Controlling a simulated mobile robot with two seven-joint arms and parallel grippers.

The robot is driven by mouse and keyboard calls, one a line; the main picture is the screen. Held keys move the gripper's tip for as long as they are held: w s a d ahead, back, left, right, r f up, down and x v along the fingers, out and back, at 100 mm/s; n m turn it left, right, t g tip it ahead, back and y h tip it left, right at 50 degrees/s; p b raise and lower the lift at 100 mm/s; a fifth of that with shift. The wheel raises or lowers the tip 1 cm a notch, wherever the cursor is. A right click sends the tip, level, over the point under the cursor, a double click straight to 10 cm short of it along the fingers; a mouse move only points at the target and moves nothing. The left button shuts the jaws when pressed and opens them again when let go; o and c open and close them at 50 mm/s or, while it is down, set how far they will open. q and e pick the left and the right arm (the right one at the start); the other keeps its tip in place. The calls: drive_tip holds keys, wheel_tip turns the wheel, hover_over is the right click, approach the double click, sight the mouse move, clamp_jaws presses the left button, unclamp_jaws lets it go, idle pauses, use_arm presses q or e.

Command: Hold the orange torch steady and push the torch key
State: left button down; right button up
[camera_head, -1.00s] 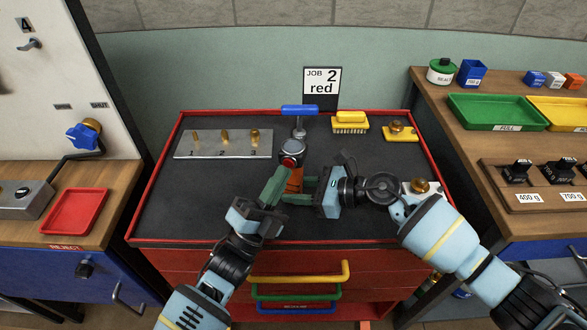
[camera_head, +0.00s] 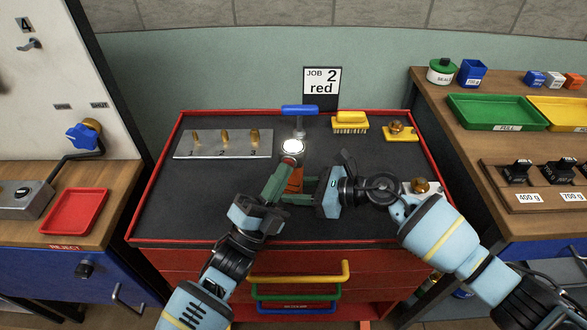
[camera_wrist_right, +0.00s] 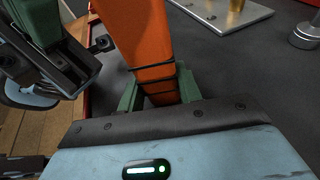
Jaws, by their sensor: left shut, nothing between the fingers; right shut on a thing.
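The orange torch (camera_head: 295,181) stands over the tool chest, its round lens (camera_head: 292,147) glowing white at the top. My right gripper (camera_head: 299,191) is shut around the torch body, and the right wrist view shows the orange body (camera_wrist_right: 147,50) with black bands between the green fingers. My left gripper (camera_head: 283,170) is shut and empty, its green fingertips at the left side of the torch just below the head. Its green fingers also show in the right wrist view (camera_wrist_right: 38,22). The torch key is hidden; I cannot tell whether the fingertips touch it.
A blue-handled tool (camera_head: 299,111) stands just behind the torch. A grey plate (camera_head: 222,145) with brass pieces numbered 1 to 3 lies at the back left. A yellow brush (camera_head: 350,122) is at the back right. The dark chest top is clear at left.

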use_arm(q)
drive_tip(key=shift+s+a, duration=0.15)
drive_tip(key=shift+s, duration=0.2)
drive_tip(key=s+a, duration=0.1)
drive_tip(key=s, duration=0.4)
drive_tip(key=shift+s+a, duration=0.4)
use_arm(e)
drive_tip(key=o, duration=0.8)
drive_tip(key=shift+o, duration=0.2)
drive_tip(key=v, duration=1.2)
